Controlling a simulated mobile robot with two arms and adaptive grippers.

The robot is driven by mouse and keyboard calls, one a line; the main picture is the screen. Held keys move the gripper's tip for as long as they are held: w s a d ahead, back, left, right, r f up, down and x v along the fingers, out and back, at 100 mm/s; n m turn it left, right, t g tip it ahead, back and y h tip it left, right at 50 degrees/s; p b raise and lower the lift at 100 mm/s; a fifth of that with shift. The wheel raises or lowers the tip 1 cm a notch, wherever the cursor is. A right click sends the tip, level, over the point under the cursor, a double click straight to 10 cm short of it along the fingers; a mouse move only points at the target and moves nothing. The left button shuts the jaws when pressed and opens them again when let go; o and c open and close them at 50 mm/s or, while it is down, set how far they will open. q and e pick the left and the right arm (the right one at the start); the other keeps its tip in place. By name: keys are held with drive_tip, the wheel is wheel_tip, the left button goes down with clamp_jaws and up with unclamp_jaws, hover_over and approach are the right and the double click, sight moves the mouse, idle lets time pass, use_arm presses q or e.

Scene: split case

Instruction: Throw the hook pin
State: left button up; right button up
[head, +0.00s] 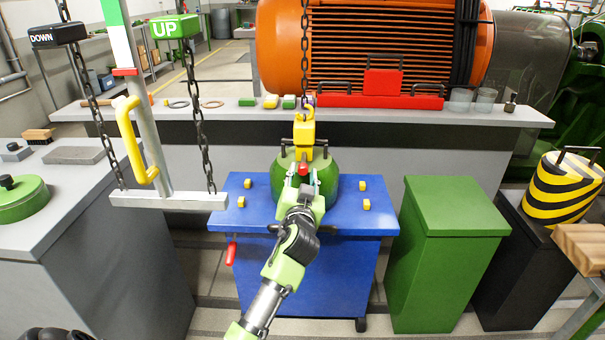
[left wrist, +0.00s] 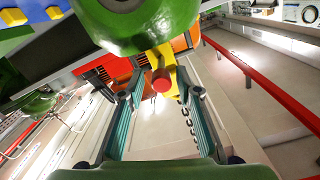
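The hook pin shows as a red round end (head: 303,168) on the yellow hook (head: 304,132), which hangs from a chain above a green round body (head: 327,180) on the blue cart. In the left wrist view the red pin end (left wrist: 161,81) faces the camera, with yellow hook metal (left wrist: 163,58) behind it. My left gripper (head: 303,181) is just in front of the pin. In the left wrist view its fingers (left wrist: 160,98) are spread to either side of the red end, with gaps on both sides. My right gripper is not in view.
The blue cart (head: 262,218) has small yellow blocks on top. A hanging frame with UP (head: 175,27) and DOWN (head: 57,36) boxes stands left. A green bin (head: 450,250) stands right of the cart. An orange motor (head: 390,45) is behind, above a grey bench.

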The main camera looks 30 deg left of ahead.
use_arm(q)
drive_tip(key=shift+r, duration=0.1)
drive_tip(key=v, duration=1.2)
idle(0.4)
